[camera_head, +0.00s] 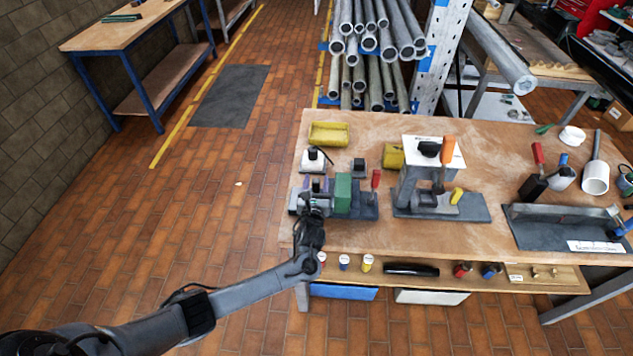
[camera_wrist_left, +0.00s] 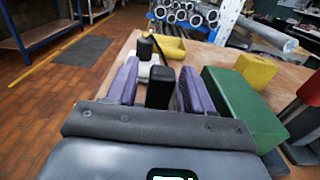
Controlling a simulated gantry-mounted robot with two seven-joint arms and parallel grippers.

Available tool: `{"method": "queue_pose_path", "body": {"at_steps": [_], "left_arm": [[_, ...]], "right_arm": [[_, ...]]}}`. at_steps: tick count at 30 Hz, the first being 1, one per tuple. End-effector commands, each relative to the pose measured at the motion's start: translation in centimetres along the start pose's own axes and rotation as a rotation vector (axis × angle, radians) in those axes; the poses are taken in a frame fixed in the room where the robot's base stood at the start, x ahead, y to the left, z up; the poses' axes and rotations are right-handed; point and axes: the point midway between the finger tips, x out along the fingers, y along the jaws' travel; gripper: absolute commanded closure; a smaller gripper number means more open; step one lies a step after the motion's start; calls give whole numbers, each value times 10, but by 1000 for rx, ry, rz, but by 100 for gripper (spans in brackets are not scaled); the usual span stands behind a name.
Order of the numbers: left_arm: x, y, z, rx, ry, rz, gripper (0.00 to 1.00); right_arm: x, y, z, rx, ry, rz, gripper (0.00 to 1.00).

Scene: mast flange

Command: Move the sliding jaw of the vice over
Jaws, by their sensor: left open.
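The vice (camera_head: 362,208) stands at the left front of the bench on a dark grey base. It has a green block (camera_head: 343,190) and a red-handled lever (camera_head: 375,180); the green block also shows at the right of the left wrist view (camera_wrist_left: 240,105). My left gripper (camera_head: 317,184) is at the vice's left end, left of the green block. Its purple-padded fingers (camera_wrist_left: 158,88) are open, with an upright black post (camera_wrist_left: 159,92) between them. A gap shows on each side of the post. My gripper hides much of the vice's left part, so I cannot clearly make out the sliding jaw.
A yellow tray (camera_head: 328,134) and a white piece with a black top (camera_head: 313,160) sit behind the vice. A second grey fixture (camera_head: 440,205) with an orange handle stands to its right. Bare bench top (camera_head: 385,237) lies in front.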

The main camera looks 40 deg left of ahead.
Motion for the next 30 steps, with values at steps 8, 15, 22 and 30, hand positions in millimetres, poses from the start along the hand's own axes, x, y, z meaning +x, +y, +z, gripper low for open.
{"method": "queue_pose_path", "body": {"at_steps": [8,15,22,30], "left_arm": [[14,0,0,-1,1,0,49],[14,0,0,-1,1,-1,49],[14,0,0,-1,1,-1,84],[14,0,0,-1,1,-1,100]], "right_arm": [[4,0,1,0,0,0,57],[3,0,1,0,0,0,57],[4,0,1,-2,0,2,57],[4,1,1,-4,-1,3,57]]}}
